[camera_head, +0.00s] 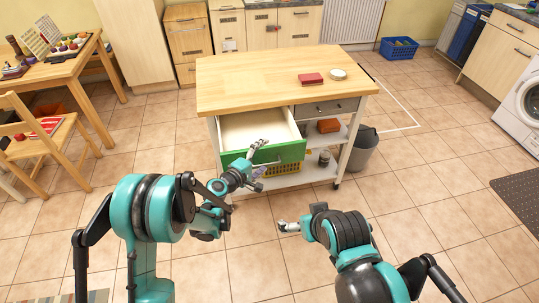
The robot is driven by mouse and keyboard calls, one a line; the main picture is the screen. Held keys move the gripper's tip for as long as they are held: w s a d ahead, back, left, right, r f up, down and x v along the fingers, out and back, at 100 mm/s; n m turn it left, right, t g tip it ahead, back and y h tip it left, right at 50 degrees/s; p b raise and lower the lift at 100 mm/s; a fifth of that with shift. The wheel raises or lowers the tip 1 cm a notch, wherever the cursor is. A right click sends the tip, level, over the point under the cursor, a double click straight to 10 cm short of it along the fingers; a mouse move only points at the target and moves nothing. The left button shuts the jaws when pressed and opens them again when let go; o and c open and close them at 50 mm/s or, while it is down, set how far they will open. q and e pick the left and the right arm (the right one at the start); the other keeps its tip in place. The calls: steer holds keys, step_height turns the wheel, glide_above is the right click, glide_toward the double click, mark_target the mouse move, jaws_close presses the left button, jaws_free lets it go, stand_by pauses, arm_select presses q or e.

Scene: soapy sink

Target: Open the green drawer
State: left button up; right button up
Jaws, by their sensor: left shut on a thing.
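The green drawer (293,152) is under the wooden top of the kitchen island (235,86). It is pulled well out, and its pale inside (245,126) shows empty. My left gripper (260,158) is at the green front and is shut on the drawer's handle, which is mostly hidden by the fingers. My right gripper (283,226) is apart from the island, low in front of it over the floor. Its fingers are too small to tell whether they are open.
A grey drawer (330,108) beside the green one is shut. A red box (311,79) and a white dish (338,74) lie on the island top. A yellow basket (284,169) is on the lower shelf. A grey bin (362,150) stands at the right. The tiled floor in front is clear.

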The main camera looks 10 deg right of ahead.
arm_select(q)
steer(key=s+a+r, duration=0.2)
steer(key=s+a, duration=0.1)
steer(key=shift+s+r, duration=0.1)
steer(key=shift+r, duration=0.3)
steer(key=c, duration=1.3)
steer(key=shift+s+a+f, duration=0.2)
steer(key=shift+s+a, duration=0.25)
steer(key=shift+s, duration=0.1)
steer(key=shift+s+a+f, duration=0.15)
steer(key=shift+s+a, duration=0.3)
steer(key=shift+s, duration=0.05)
arm_select(e)
steer(key=shift+s+a+r, duration=0.2)
steer(key=shift+s, duration=0.2)
steer(key=shift+s+a+r, duration=0.2)
steer(key=shift+s, duration=0.2)
